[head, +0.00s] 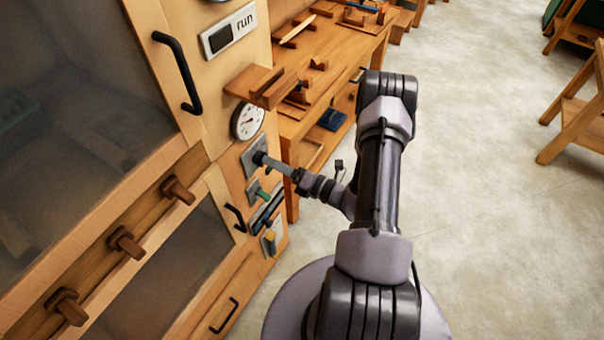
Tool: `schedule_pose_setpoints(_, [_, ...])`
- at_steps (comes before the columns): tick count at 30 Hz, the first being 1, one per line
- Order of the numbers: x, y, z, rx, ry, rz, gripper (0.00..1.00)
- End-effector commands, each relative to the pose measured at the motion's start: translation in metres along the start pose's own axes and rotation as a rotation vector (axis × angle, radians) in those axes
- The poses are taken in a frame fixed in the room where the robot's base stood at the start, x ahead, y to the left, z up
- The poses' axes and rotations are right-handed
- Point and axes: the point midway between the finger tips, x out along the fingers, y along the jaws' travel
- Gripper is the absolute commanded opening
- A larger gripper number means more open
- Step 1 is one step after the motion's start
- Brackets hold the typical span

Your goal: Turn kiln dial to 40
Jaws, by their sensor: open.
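The kiln is a wooden cabinet with a narrow control panel down its right side. A round white gauge (248,120) with a needle sits on this panel; its numbers are too small to read. Just below it is a grey square plate (249,157) with a dark knob (258,157), which may be the kiln dial. My gripper (266,160) reaches in from the right, with its tip at the knob. It is open; whether the fingers touch the knob or stand around it I cannot tell. The arm's end partly hides the knob, and its setting is not readable.
A "run" display (221,38) and a wooden ledge (262,85) are above the gauge. A green switch (263,195), a dark slot and a yellow-marked switch (269,242) lie below. A black door handle (180,72) is left. A workbench (340,50) stands behind; open floor lies right.

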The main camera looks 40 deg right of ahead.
Motion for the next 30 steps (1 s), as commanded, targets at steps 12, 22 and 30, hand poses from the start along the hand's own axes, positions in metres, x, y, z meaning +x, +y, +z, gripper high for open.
schedule_pose_setpoints(12, [-0.124,0.001,0.002,-0.001,-0.005,-0.002,0.60])
schedule_pose_setpoints(22, [-0.141,0.000,0.000,0.000,0.000,0.000,0.60])
schedule_pose_setpoints(30, [-0.140,0.001,0.000,-0.006,0.005,0.002,0.60])
